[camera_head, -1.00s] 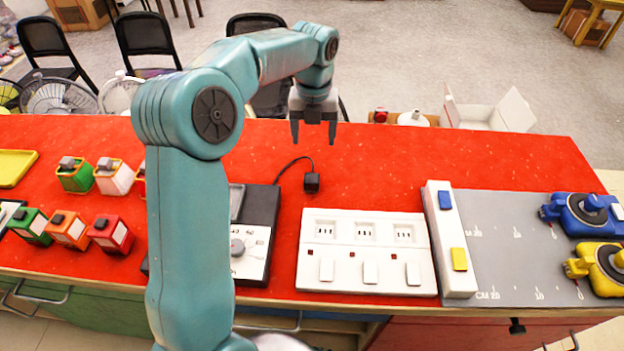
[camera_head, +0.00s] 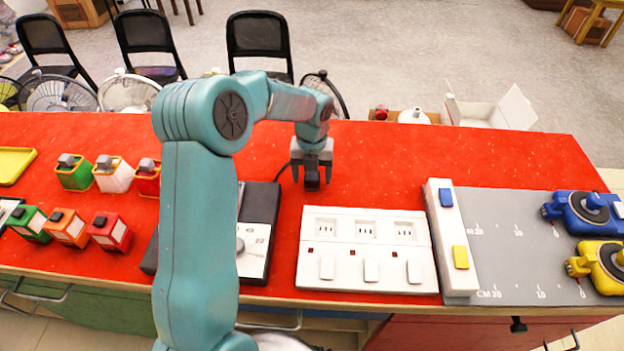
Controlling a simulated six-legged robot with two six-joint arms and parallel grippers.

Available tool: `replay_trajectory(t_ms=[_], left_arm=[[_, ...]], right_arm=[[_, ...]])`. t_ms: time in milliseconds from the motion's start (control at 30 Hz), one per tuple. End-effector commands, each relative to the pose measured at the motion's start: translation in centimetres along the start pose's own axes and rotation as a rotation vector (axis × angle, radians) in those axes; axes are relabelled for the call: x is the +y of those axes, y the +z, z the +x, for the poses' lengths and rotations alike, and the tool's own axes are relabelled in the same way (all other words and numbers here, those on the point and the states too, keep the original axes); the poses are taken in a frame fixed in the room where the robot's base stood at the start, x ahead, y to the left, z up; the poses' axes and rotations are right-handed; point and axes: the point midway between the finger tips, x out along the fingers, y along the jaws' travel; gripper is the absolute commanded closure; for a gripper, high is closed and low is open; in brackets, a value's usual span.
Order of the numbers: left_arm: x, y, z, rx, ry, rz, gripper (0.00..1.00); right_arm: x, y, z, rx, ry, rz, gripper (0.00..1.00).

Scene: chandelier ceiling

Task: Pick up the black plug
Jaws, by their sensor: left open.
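The small black plug (camera_head: 312,180) is on the red table top (camera_head: 430,157), behind the white socket strip (camera_head: 365,266). Its thin black cord shows just left of the gripper and is partly hidden by it. My left gripper (camera_head: 312,181) is open and lowered over the plug, with one finger on each side of it. I cannot tell whether the fingers touch the plug. My right gripper is not in view.
A black and white device (camera_head: 262,215) lies left of the socket strip, partly behind my arm. A white bar with blue and yellow buttons (camera_head: 452,238) stands right of it. Several coloured blocks (camera_head: 110,232) stand at the left. The table behind the strip to the right is clear.

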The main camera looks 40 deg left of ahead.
Motion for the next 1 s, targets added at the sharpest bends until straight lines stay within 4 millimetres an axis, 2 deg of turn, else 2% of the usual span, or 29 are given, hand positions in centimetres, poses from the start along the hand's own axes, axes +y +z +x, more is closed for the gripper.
replay_trajectory(t_ms=[67, 100, 267, 300, 567, 733, 867, 1000], left_arm=[[0.0, 0.0, 0.0, 0.0, 0.0, 0.0, 0.28], [0.0, 0.0, 0.0, 0.0, 0.0, 0.0, 0.31], [0.0, 0.0, 0.0, 0.0, 0.0, 0.0, 0.83], [0.0, 0.0, 0.0, 0.0, 0.0, 0.0, 0.89], [0.0, 0.0, -0.1, 0.0, 0.0, 0.0, 0.89], [-0.1, 0.1, -1.3, -0.002, -0.001, 0.0, 0.89], [-0.1, 0.1, -3.5, -0.004, -0.003, 0.0, 0.89], [-0.1, 0.1, -7.6, -0.008, -0.003, 0.0, 0.89]], right_arm=[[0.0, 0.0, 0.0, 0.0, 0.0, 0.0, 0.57], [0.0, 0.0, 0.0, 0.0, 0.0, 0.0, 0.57], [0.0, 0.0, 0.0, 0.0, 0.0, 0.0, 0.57], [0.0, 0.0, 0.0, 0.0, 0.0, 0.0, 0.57], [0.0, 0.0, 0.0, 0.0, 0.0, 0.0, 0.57], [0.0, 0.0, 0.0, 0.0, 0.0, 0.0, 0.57], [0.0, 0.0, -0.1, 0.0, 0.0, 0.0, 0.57], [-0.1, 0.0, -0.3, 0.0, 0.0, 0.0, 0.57]])
